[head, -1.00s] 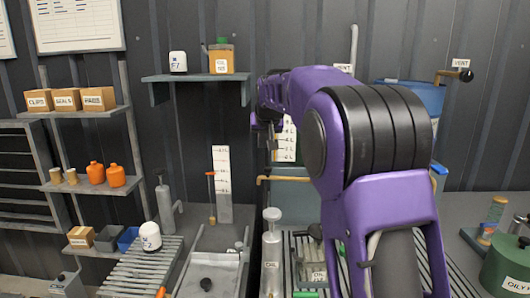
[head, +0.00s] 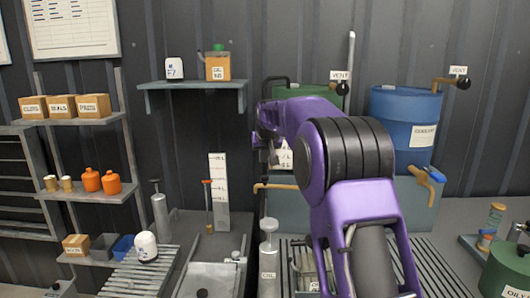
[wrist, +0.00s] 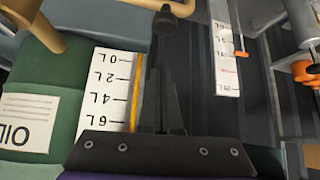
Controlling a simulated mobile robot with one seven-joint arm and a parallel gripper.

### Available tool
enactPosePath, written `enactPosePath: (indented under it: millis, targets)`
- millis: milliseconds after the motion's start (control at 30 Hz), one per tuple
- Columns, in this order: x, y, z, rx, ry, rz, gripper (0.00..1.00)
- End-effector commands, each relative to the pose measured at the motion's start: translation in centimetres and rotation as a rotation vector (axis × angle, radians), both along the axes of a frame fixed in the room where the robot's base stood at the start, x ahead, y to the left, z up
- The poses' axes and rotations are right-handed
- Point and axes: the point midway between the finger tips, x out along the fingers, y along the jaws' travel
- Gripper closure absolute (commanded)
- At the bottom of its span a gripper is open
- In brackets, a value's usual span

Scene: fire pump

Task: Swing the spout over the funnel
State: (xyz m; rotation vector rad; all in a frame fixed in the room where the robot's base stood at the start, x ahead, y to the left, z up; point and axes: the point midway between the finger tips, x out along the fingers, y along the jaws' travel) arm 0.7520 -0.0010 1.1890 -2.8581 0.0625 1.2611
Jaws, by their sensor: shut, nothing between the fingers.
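A tan pipe spout (head: 276,186) runs along the front of the grey-blue tank, and its left end bends down. A tan pipe also crosses the top left of the wrist view (wrist: 45,28). My gripper (wrist: 162,72) is shut and empty. In the head view my gripper is mostly hidden at the end of my purple arm, before the green drum (head: 312,97). I cannot make out a funnel in either view.
A blue drum (head: 405,125) stands at the right, with a black-knobbed vent handle (head: 465,83) above it. A wall shelf (head: 195,86) and a white ruled board (head: 219,190) are left of my arm. A grey pump cylinder (head: 269,250) stands below the spout.

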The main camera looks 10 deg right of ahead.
Motion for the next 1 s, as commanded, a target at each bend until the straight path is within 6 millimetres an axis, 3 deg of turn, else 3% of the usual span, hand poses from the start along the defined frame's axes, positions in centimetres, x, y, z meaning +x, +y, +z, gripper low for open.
enactPosePath:
  millis: [233,600,1000]
  targets:
    - [2.9,-0.1,-3.3,0.001,0.001,-0.001,1.0]
    - [-0.7,0.0,-3.5,0.001,-0.002,-0.001,1.0]
    - [-1.2,0.1,-3.6,0.001,-0.002,0.0,1.0]
